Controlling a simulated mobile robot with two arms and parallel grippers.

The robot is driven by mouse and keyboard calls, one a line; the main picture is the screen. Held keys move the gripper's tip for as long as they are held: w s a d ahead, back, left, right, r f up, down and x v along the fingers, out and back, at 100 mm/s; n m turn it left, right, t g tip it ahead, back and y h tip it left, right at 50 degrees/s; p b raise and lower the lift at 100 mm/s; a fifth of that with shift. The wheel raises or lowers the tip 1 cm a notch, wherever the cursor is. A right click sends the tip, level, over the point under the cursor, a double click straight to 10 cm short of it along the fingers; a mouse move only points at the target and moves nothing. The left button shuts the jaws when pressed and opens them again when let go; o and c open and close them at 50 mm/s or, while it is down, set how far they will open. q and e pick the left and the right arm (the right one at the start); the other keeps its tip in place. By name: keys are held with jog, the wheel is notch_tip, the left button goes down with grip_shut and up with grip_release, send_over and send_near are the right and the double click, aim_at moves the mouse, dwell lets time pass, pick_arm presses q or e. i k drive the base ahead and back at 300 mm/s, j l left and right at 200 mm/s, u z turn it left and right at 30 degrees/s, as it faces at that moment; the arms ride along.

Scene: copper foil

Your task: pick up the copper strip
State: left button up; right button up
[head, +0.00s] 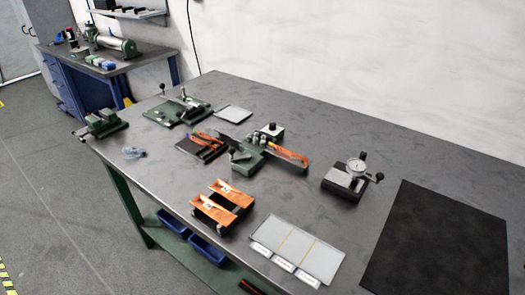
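Copper-coloured pieces show in several places on the grey workbench (180,200). A long thin copper strip (287,153) sticks out to the right from a green bench device (248,160). Some narrow copper strips (210,140) lie on a dark tray (187,147) left of that device. Two wider copper pieces, one farther back (238,197) and one nearer (208,209), rest on black supports, each with a small white label. I cannot tell which piece the task means. Neither of my grippers is in view.
A dial gauge on a black base (345,183) stands right of the device. A large black mat (440,240) covers the right end. A pale board with labels (300,247) lies at the front. A green vise (101,122) sits at the left edge. Another bench (110,65) stands behind.

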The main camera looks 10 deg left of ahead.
aim_at(284, 151)
jog(key=j+z, duration=1.45)
jog(key=l, duration=0.1)
